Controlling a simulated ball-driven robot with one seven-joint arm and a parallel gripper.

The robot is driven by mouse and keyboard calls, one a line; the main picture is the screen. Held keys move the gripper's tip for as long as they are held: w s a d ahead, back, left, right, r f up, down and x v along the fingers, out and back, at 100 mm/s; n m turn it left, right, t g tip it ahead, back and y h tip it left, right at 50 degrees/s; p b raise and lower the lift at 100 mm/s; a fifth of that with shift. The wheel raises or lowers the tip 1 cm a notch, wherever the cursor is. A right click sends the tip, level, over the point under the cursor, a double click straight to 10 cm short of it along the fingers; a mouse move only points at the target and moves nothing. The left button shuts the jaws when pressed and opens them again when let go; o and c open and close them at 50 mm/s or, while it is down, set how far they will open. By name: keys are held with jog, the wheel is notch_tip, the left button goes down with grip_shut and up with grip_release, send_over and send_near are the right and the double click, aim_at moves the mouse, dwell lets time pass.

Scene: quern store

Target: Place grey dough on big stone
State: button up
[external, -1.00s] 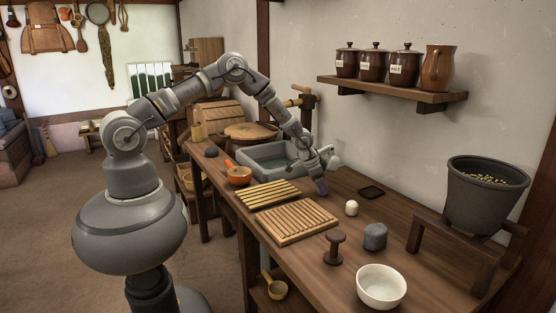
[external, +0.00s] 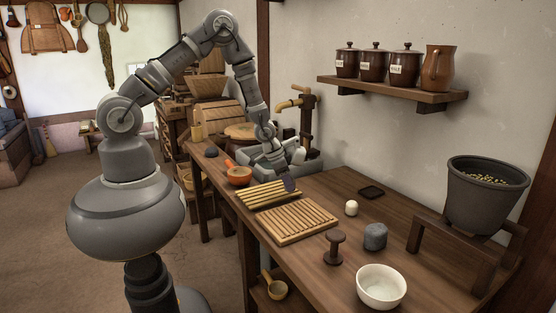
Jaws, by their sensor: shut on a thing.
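My gripper (external: 287,178) is above the wooden counter, over the right end of the slatted yellow rack by the sink. It points down and is shut on a small grey-purple lump, which appears to be the grey dough (external: 290,185); the fingers partly hide it. A larger blue-grey, rough-sided lump (external: 376,236), which looks like the big stone, sits on the counter at the right, well apart from my gripper. A smaller dark round stone (external: 212,151) lies at the counter's far left end.
A slatted board (external: 296,224), brown spool-shaped stand (external: 334,248), white ball (external: 351,208) and white bowl (external: 381,287) stand on the counter. A dark pot (external: 487,194) on a wooden stand is at right. The counter's back middle is mostly clear.

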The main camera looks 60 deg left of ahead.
jog(key=shift+s+a+r, duration=0.1)
jog(key=shift+s+a, duration=0.05)
jog(key=shift+s, duration=0.85)
jog(key=shift+m, duration=0.6)
jog(key=d, duration=0.3)
jog(key=d+r, duration=0.1)
jog(key=d, duration=0.2)
jog(key=d+r, duration=0.1)
jog(key=d, duration=0.2)
jog(key=shift+w+d+r, duration=0.25)
jog(key=shift+w+d, duration=0.05)
jog(key=shift+d, duration=0.1)
jog(key=s+d+r+m+h, duration=0.1)
jog(key=s+d+r, duration=0.1)
jog(key=d, duration=0.5)
jog(key=s+d+r, duration=0.2)
jog(key=d, duration=0.6)
jog(key=b, duration=0.3)
send_over(380, 227)
jog(key=s, duration=0.1)
jog(key=shift+s+a+f+g, duration=0.2)
jog(key=shift+a+f+g, duration=0.25)
jog(key=shift+f, duration=0.25)
jog(key=shift+f+b, duration=0.7)
jog(key=shift+f, duration=0.95)
jog(key=shift+f, duration=0.15)
jog(key=o, duration=1.1)
